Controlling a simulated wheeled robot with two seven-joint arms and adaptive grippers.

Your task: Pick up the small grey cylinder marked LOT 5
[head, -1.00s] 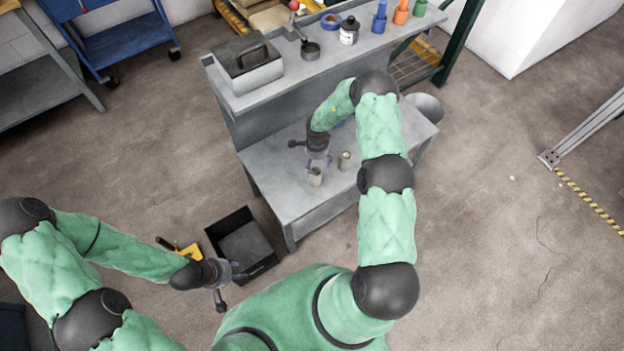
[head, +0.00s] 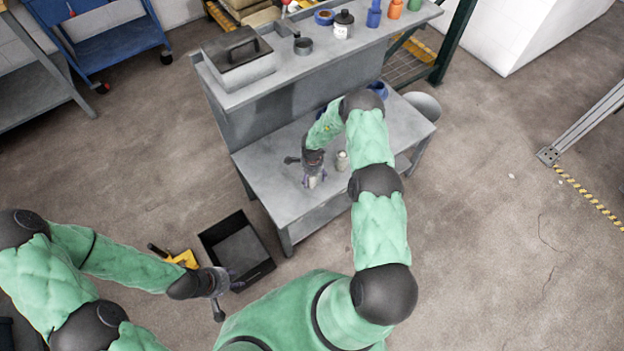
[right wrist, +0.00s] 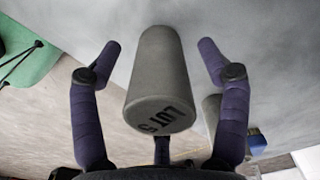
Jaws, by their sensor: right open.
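The small grey cylinder marked LOT 5 (right wrist: 158,70) shows large in the right wrist view, with its lettered end face towards the camera. In the head view it stands on the lower grey worktop (head: 275,190), partly hidden by my right gripper (head: 314,179). My right gripper (right wrist: 158,52) is open. Its purple fingers stand on either side of the cylinder with visible gaps, apart from it. My left gripper (head: 233,282) is over the floor by a black bin; its fingers are too small to read.
A second pale cylinder (head: 341,160) stands close to the right of my right gripper. The raised shelf (head: 285,75) behind holds a grey toolbox (head: 237,58) and several bottles. A black bin (head: 265,268) sits on the floor left of the bench.

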